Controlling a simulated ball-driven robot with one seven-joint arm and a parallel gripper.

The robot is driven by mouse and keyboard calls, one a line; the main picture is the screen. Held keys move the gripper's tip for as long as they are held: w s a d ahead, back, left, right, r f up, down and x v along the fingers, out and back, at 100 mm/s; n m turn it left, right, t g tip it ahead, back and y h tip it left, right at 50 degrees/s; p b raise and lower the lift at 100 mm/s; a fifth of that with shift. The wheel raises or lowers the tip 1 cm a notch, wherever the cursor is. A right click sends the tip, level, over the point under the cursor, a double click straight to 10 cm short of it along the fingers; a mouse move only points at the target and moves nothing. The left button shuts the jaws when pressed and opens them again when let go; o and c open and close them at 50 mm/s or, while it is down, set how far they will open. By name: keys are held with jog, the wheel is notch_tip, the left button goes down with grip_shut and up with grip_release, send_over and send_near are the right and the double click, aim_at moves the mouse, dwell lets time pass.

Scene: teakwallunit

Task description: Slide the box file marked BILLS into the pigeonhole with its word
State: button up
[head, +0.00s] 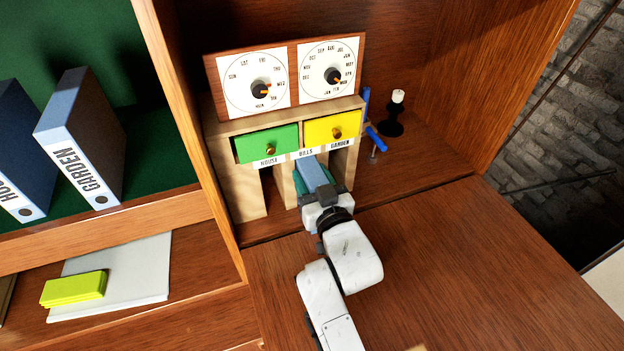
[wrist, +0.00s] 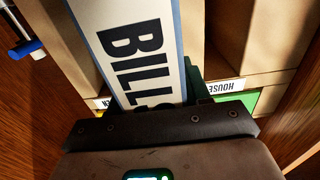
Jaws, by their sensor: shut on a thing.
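The blue box file (head: 312,172) is in my gripper (head: 321,190), at the mouth of the middle pigeonhole under the BILLS label (head: 305,153). In the wrist view its white spine (wrist: 138,45) reads BILLS, and the jaws (wrist: 150,112) are shut on its near end. The file's far part lies between the wooden dividers; how deep it reaches is hidden. The HOUSE label (head: 268,162) is to the left and the GARDEN label (head: 340,144) to the right. The HOUSE label (wrist: 222,86) shows upside down in the wrist view.
Green (head: 266,143) and yellow (head: 332,127) drawers sit above the pigeonholes. A blue-handled item (head: 375,138) and a black candlestick (head: 391,124) stand close on the right. A GARDEN file (head: 82,145) stands on the left shelf. The front desk surface (head: 470,265) is clear.

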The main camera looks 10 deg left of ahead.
jog(key=shift+w+a+r, duration=0.1)
jog(key=shift+w, duration=0.1)
dwell(0.5)
jog(key=shift+s, duration=0.1)
jog(key=p+v, duration=0.4)
jog(key=v, duration=0.8)
dwell(2.2)
dwell(0.5)
